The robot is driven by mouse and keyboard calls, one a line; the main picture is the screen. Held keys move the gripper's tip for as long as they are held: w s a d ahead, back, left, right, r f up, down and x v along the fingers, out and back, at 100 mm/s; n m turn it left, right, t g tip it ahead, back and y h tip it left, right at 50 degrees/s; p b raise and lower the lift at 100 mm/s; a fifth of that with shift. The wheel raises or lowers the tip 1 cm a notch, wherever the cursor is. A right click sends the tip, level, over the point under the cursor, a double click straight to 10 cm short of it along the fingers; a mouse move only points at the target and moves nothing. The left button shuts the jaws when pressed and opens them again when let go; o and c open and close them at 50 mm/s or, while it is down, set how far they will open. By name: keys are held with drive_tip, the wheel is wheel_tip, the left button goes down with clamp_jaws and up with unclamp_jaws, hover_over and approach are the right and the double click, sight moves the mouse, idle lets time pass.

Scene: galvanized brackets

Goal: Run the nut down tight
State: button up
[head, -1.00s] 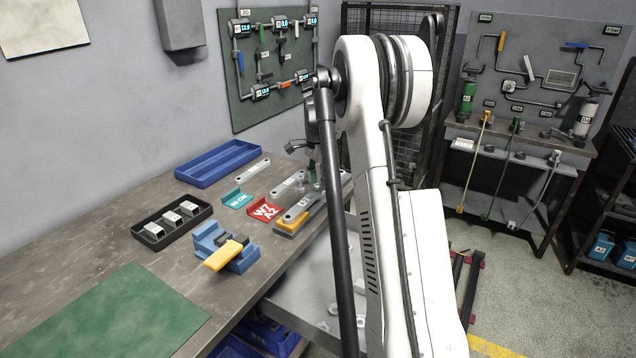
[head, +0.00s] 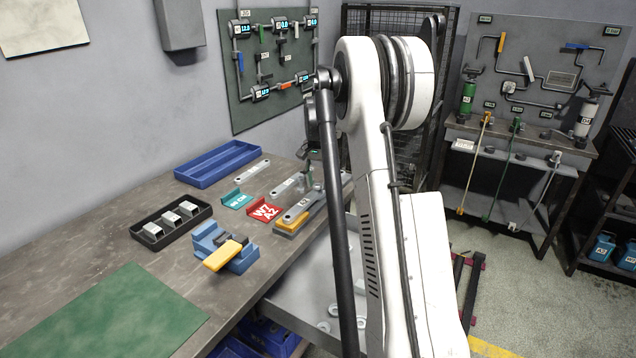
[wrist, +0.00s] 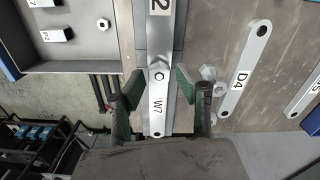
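In the wrist view a grey bracket labelled W7 (wrist: 158,113) lies in line with a second bracket (wrist: 160,29), whose label shows only a 2. A hex nut (wrist: 160,75) sits where they overlap. My gripper (wrist: 157,78) is open; its green-padded fingers stand either side of the nut, with gaps visible. In the head view the fixture with grey and yellow parts (head: 296,219) holds the brackets near the bench edge. My gripper is mostly hidden behind my arm there. Whether the nut is seated is unclear.
A bracket labelled D4 (wrist: 243,75) and a loose nut (wrist: 208,74) lie right of the fixture in the wrist view. In the head view, a red sign (head: 264,209), blue clamp block (head: 221,246), black tray (head: 172,222) and blue tray (head: 217,163) stand on the bench. A green mat (head: 105,312) is clear.

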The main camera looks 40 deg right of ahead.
drive_tip(key=shift+n, duration=2)
clamp_jaws()
drive_tip(key=m+b, duration=0.1)
drive_tip(key=m, duration=0.4)
drive_tip(key=shift+m, duration=0.4)
drive_tip(key=m, duration=1.1)
drive_tip(key=shift+m+b, duration=0.4)
drive_tip(key=m, duration=0.6)
drive_tip(key=shift+w, duration=0.1)
